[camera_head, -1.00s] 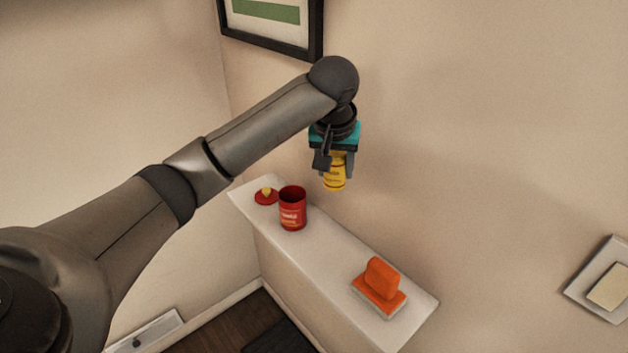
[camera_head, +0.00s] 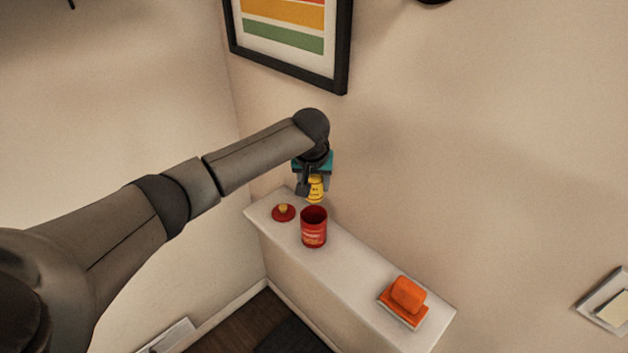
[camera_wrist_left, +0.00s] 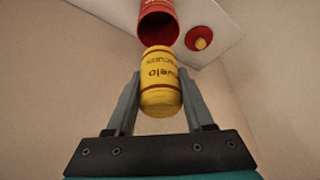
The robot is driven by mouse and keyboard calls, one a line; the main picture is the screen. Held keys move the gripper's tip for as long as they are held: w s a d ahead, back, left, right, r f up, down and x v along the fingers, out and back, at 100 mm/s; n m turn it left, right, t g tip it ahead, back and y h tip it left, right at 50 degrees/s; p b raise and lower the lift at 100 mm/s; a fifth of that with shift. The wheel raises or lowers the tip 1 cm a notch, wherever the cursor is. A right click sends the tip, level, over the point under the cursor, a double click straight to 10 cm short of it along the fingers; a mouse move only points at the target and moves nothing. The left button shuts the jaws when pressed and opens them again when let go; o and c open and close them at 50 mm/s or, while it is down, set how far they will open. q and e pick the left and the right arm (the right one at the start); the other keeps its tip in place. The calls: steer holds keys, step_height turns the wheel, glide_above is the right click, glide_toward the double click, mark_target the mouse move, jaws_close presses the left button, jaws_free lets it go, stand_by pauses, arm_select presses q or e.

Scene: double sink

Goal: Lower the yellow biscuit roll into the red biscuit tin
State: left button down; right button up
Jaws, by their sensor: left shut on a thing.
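The yellow biscuit roll (camera_head: 316,187) is held upright in my left gripper (camera_head: 312,190), just above and behind the tin in the head view. In the left wrist view the yellow roll (camera_wrist_left: 161,80) sits between the two fingers of my left gripper (camera_wrist_left: 160,88). The red biscuit tin (camera_head: 314,232) stands upright and open on the white ledge. Its dark open mouth shows beyond the roll in the wrist view, where the tin (camera_wrist_left: 158,8) is partly cut off. The roll is outside the tin. My right gripper is not in view.
The tin's red lid with a yellow knob (camera_head: 284,213) lies on the white ledge (camera_head: 352,268), left of the tin. An orange block on a dish (camera_head: 407,296) sits near the ledge's right end. A wall rises behind, with a framed picture (camera_head: 290,35).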

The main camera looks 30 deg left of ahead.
mark_target(314, 207)
arm_select(q)
steer(key=shift+r+p, duration=0.15)
steer(key=shift+p, duration=0.6)
steer(key=shift+f+b, duration=0.5)
steer(key=shift+f, duration=0.4)
steer(key=shift+f+b, duration=0.65)
steer(key=shift+f, duration=1.05)
steer(key=shift+f+b, duration=0.8)
steer(key=shift+f, duration=0.75)
steer(key=shift+s+f, duration=0.4)
steer(key=shift+f, duration=0.2)
steer(key=shift+d, duration=0.15)
steer(key=shift+c, duration=1.2)
jaws_free()
steer(key=shift+o, duration=0.2)
steer(key=shift+r, duration=0.6)
steer(key=v, duration=1.5)
steer(key=shift+w+a+r+p, duration=0.2)
steer(key=shift+w+p, duration=0.1)
